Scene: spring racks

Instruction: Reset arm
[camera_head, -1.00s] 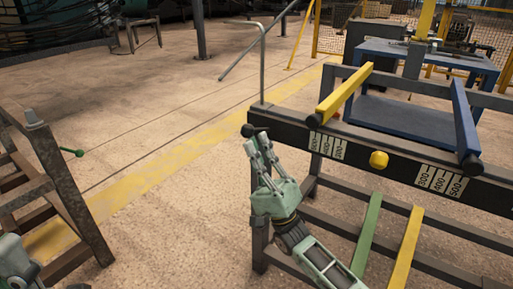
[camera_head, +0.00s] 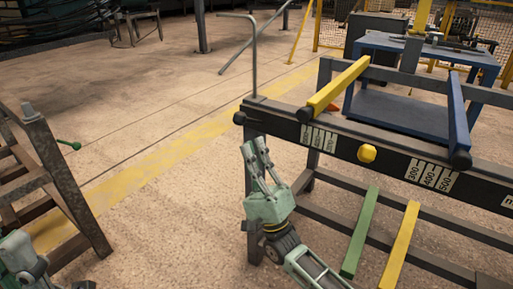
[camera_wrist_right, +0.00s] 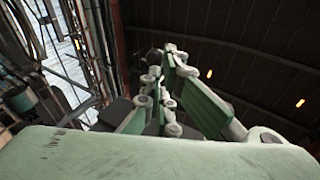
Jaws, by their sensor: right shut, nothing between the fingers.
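My right gripper (camera_head: 254,148) shows in the head view, just below and right of the black knob (camera_head: 239,118) at the left end of the rack's dark beam. Its fingers point up, shut and empty, with a small visible gap from the knob. In the right wrist view its green-and-grey fingers (camera_wrist_right: 168,52) point up towards the dark roof, with nothing between them. Part of my left arm shows at the lower left of the head view, but its fingers do not show.
The spring rack (camera_head: 340,146) carries a yellow arm (camera_head: 338,86), a blue arm (camera_head: 458,118), a yellow knob (camera_head: 367,153) and number scales. A rusty metal rack (camera_head: 62,180) stands at left. A blue table (camera_head: 395,112) is behind. Open floor (camera_head: 170,185) lies between the racks.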

